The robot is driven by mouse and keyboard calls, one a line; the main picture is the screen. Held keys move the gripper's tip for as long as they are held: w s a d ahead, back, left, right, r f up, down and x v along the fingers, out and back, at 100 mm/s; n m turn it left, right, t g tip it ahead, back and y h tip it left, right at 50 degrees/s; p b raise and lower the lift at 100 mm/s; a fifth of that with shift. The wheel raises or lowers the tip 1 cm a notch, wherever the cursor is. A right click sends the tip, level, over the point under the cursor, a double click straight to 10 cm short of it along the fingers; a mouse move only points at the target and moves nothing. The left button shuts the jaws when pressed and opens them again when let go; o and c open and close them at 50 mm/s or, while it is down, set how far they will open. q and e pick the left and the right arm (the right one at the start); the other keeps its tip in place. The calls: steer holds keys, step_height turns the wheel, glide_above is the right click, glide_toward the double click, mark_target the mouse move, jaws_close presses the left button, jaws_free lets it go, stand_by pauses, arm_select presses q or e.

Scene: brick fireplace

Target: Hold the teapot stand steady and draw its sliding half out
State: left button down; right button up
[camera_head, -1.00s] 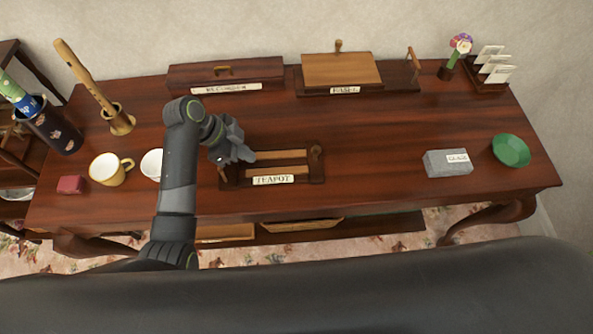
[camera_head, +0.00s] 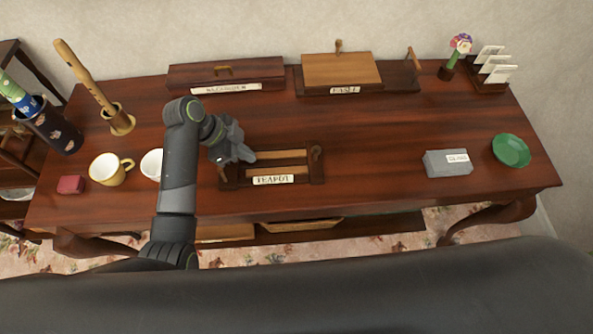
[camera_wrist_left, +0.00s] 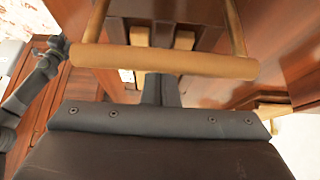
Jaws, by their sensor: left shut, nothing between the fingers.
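The teapot stand (camera_head: 318,178) lies near the table's front edge, a dark wooden frame with pale slats (camera_head: 281,155) and a TEAPOT label (camera_head: 273,179). My left gripper (camera_head: 248,157) is at its left end, shut with nothing between the fingers. In the left wrist view a pale wooden handle bar (camera_wrist_left: 165,62) crosses in front of the slats, and the left fingers (camera_wrist_left: 160,92) show just below it. My right gripper is not in the head view; a dark jointed arm part (camera_wrist_left: 38,75) shows at left in the wrist view.
A white cup (camera_head: 152,165), yellow mug (camera_head: 107,169) and red block (camera_head: 71,185) are left of the stand. A grey block (camera_head: 447,163) and green dish (camera_head: 511,150) are right, with clear table between.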

arm_select(q)
steer(key=shift+f+b, duration=0.6)
steer(key=shift+f, duration=0.5)
arm_select(e)
steer(key=shift+d+f, duration=0.1)
steer(key=shift+f, duration=0.5)
arm_select(q)
steer(key=shift+s+f, duration=0.15)
steer(key=shift+s, duration=0.05)
stand_by(0.3)
arm_select(e)
steer(key=shift+o, duration=0.5)
